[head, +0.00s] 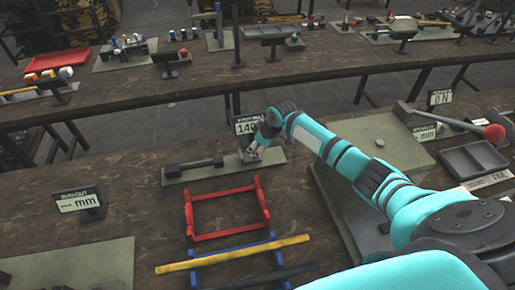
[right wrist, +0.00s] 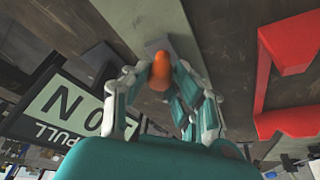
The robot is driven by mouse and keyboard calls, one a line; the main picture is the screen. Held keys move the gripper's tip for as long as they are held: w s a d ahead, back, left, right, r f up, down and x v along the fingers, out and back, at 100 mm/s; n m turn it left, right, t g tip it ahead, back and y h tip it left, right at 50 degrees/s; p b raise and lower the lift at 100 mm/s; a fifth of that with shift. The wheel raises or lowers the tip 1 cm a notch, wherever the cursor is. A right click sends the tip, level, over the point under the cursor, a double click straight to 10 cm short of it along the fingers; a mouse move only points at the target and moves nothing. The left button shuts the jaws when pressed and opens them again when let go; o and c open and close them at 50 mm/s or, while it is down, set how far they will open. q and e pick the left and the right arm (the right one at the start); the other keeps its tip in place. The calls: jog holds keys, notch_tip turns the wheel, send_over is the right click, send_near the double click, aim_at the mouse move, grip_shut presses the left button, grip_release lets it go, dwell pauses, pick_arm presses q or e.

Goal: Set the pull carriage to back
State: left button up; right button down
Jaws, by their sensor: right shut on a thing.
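The pull tester's grey-green base plate (head: 222,171) lies on the near bench, with a dark grey bar and end block (head: 193,167) on its left part. My right gripper (head: 252,151) is at the plate's right end, over the pull carriage. In the right wrist view its fingers (right wrist: 161,76) are shut on an orange knob (right wrist: 159,66). A grey block (right wrist: 157,46), apparently the carriage, shows just beyond the knob. In the head view the gripper mostly hides carriage and knob. My left gripper is not in view.
A pull display (head: 246,125) stands close behind the gripper; it also shows in the right wrist view (right wrist: 62,112). A red frame (head: 228,211) lies in front of the plate. A yellow bar (head: 235,254) lies nearer. A grey tray (head: 472,160) is at right.

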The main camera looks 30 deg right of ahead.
aim_at(240, 152)
jog(key=a, duration=0.2)
jog(key=w+a, duration=0.1)
jog(key=a, duration=0.2)
jog(key=shift+w+a+p, duration=0.25)
jog(key=shift+a+p, duration=0.1)
jog(key=shift+a, duration=0.05)
jog(key=shift+d, duration=0.1)
jog(key=c, duration=1.5)
grip_release()
jog(key=o, duration=0.4)
jog(key=shift+a, duration=0.2)
jog(key=shift+d, duration=0.15)
